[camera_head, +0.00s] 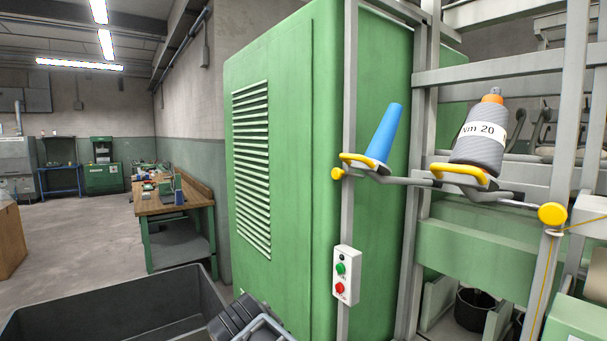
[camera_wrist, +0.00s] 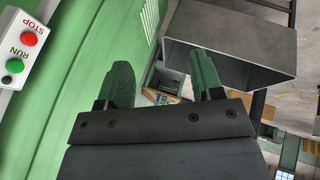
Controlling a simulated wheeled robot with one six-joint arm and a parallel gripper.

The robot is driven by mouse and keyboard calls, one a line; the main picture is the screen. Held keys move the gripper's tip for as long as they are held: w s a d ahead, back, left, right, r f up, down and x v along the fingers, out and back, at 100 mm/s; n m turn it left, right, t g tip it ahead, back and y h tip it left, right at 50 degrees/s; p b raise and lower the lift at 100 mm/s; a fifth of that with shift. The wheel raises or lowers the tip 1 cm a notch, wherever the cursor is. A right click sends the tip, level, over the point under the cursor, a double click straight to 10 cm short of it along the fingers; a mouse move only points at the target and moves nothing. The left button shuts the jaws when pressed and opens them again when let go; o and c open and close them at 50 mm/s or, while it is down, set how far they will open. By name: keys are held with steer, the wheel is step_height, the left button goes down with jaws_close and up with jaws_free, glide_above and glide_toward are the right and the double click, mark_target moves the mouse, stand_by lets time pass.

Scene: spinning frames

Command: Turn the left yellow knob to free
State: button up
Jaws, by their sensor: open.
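The left yellow knob (camera_head: 338,174) is small and round, on the grey upright post at the machine's left corner in the head view. A yellow handle (camera_head: 360,160) sits just above it, beside a blue cone (camera_head: 384,132). A second, larger yellow knob (camera_head: 552,214) is at the right, below a grey yarn bobbin (camera_head: 478,138) marked "Nm 20". My gripper (camera_wrist: 165,82) shows in the wrist view with its two fingers apart and nothing between them. Neither yellow knob shows in the wrist view. I cannot tell whether the left knob is turned.
A control box (camera_head: 346,275) with green and red buttons hangs on the post below the left knob; it also shows in the wrist view (camera_wrist: 22,48). A large green cabinet (camera_head: 285,160) stands left of the post. A dark bin (camera_head: 120,310) is at lower left, a workbench (camera_head: 172,203) behind.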

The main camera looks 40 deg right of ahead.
steer(key=w+d+r+n+h, duration=0.1)
steer(key=w+d+r+h, duration=0.4)
steer(key=d+r, duration=0.5)
steer(key=n+h+p, duration=0.1)
steer(key=h, duration=0.7)
glide_toward(336, 175)
steer(key=shift+t, duration=0.3)
steer(key=p+x, duration=0.4)
steer(key=x, duration=0.3)
steer(key=shift+r, duration=0.15)
steer(key=shift+p+x, duration=0.45)
steer(key=shift+x, duration=0.55)
steer(key=c, duration=0.9)
